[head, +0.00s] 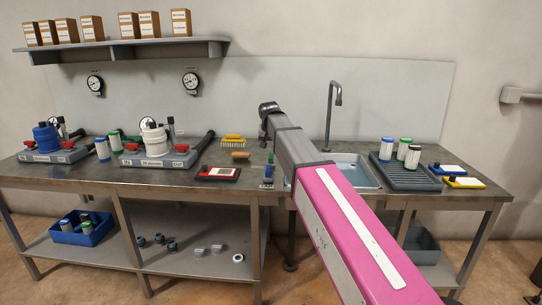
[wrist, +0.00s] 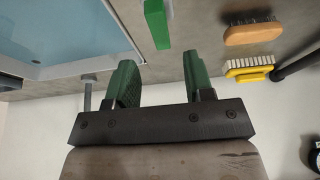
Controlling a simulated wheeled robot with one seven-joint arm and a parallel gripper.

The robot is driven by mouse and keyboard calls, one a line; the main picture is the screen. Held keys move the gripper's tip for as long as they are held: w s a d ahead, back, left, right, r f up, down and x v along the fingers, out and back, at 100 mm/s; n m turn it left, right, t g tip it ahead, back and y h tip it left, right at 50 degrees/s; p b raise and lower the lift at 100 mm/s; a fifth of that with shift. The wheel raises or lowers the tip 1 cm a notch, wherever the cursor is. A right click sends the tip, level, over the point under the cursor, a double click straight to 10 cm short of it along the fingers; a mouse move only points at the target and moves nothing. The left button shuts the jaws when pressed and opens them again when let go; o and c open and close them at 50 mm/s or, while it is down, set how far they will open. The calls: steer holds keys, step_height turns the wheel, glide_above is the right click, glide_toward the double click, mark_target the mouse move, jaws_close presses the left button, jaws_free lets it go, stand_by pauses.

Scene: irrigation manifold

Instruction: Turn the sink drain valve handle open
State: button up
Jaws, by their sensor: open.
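In the wrist view, my gripper (wrist: 162,68) has its two green fingers apart, with nothing between them. A green bar-shaped handle (wrist: 157,22) lies beyond the fingertips, beside the sink, apart from them. The sink (wrist: 75,25) fills the upper left of the wrist view. In the head view, the sink (head: 352,171) is partly hidden by my pink arm. A small green part (head: 270,158) shows left of the sink; I cannot tell whether it is the handle. My fingers are not clear there.
A wooden brush (wrist: 254,33) and a yellow brush (wrist: 249,67) lie beside the handle. A tall faucet (head: 330,115) stands behind the sink. A drain rack (head: 402,178) with bottles is at its right. Manifolds (head: 160,157) crowd the bench's left.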

mark_target(271, 155)
steer(key=x, duration=0.6)
steer(key=shift+w+f, duration=0.1)
steer(key=shift+f, duration=0.25)
steer(key=shift+c, duration=0.3)
jaws_close()
